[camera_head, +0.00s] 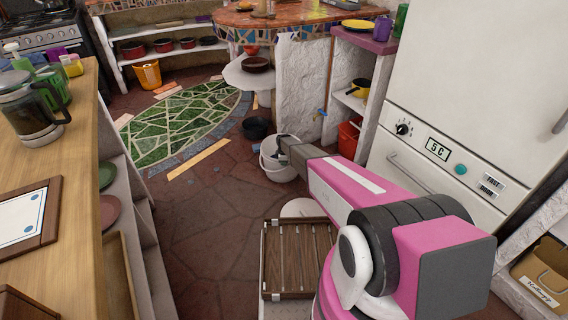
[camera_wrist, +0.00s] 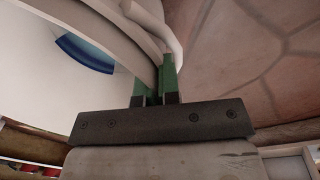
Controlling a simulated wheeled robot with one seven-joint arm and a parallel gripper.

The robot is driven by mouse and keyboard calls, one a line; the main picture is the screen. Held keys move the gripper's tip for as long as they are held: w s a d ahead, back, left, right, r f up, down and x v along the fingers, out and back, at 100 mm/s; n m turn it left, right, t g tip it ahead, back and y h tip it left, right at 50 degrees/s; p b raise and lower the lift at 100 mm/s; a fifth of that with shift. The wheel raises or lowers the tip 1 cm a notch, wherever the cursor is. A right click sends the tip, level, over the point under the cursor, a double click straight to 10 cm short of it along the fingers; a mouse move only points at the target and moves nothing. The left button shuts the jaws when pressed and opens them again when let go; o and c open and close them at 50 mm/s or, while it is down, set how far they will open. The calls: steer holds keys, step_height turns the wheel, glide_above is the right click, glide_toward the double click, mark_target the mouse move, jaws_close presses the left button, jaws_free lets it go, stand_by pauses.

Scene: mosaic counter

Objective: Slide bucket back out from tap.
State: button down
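The white bucket (camera_head: 270,160) stands on the stone floor below the white plaster wall. My gripper (camera_head: 283,150) reaches it from the right, at its rim. In the wrist view, the green fingertips of my gripper (camera_wrist: 156,82) are closed around the edge of the white bucket (camera_wrist: 110,30), with one finger on each side. A blue patch shows inside the bucket there. A small tap (camera_head: 320,112) appears on the wall, up and to the right of the bucket; its details are too small to tell. My arm hides part of the floor right of the bucket.
A black bucket (camera_head: 256,128) stands just behind the white one. A wooden slatted crate (camera_head: 298,262) is in front. The green mosaic floor (camera_head: 185,122) lies to the left, with free floor between. A white fridge (camera_head: 470,110) stands right, a wooden counter (camera_head: 85,185) left.

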steer(key=c, duration=1.2)
jaws_free()
steer(key=shift+c, duration=0.2)
step_height(320, 180, up, 11)
steer(key=shift+s, duration=0.45)
steer(key=shift+a+f, duration=0.1)
steer(key=s+d+r+m, duration=0.5)
steer(key=s+r, duration=0.3)
steer(key=s, duration=0.6)
steer(key=s+d+r+m, duration=0.5)
steer(key=s+r, duration=0.4)
steer(key=s, duration=0.4)
steer(key=s+d+r+m+g, duration=0.1)
steer(key=s+d+r+m, duration=0.4)
steer(key=s, duration=0.9)
step_height(320, 180, up, 4)
steer(key=shift+s+r+m, duration=0.25)
steer(key=shift+s+m, duration=0.1)
steer(key=shift+m, duration=0.65)
